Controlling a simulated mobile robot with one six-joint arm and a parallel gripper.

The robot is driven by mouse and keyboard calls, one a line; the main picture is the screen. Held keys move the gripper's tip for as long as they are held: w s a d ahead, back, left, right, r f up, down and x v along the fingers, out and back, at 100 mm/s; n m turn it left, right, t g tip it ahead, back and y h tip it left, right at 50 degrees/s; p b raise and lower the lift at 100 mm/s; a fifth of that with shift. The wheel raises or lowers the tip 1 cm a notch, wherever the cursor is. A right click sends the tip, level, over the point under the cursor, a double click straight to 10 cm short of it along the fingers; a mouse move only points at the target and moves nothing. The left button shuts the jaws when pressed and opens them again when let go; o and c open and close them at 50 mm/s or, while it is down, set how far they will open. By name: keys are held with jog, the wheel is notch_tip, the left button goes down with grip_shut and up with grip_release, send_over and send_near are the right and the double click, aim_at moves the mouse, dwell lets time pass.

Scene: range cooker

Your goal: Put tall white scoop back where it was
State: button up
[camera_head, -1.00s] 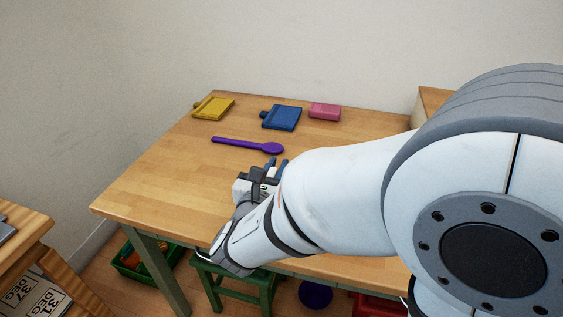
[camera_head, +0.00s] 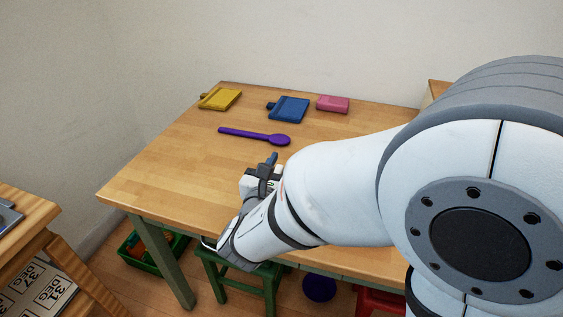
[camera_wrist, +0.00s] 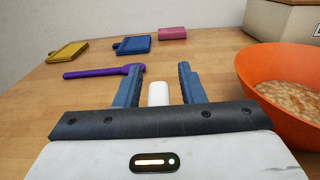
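A white rounded piece (camera_wrist: 158,94), apparently part of the tall white scoop, shows between the two blue fingers of my gripper (camera_wrist: 160,80) in the wrist view. The fingers stand apart, with narrow gaps visible on both sides of the white piece, so a firm hold cannot be confirmed. The rest of the scoop is hidden. In the head view my gripper (camera_head: 270,168) is over the near side of the wooden table (camera_head: 170,170), and the scoop cannot be made out there.
A purple spoon (camera_head: 255,136) lies beyond my gripper. Yellow (camera_head: 221,99) and blue boards (camera_head: 290,109) and a pink block (camera_head: 333,104) lie farther back. An orange bowl of food (camera_wrist: 283,70) stands close on the right in the wrist view. The table's left part is clear.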

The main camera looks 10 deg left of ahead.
jog(key=shift+r, duration=0.3)
jog(key=s+p, duration=0.1)
jog(key=s, duration=1.1)
jog(key=shift+a+p, duration=0.4)
jog(key=shift+a, duration=0.05)
jog(key=w+d+r+m+g+h+p, duration=0.1)
jog(key=d+r+m+g+h+p, duration=0.35)
jog(key=d+m, duration=0.6)
jog(key=d+r+m+g+h+p, duration=0.1)
jog(key=d+m+g+h+p, duration=0.2)
jog(key=d+m+g+p, duration=0.7)
jog(key=s+d+r+m+y+p, duration=0.2)
jog(key=d+r+m+y+p, duration=0.2)
jog(key=m, duration=1)
jog(key=d+r+y, duration=0.3)
jog(key=r+y, duration=0.2)
jog(key=r, duration=0.1)
jog(key=shift+s+r+g+p, duration=0.25)
jog(key=shift+s+g+p, duration=0.1)
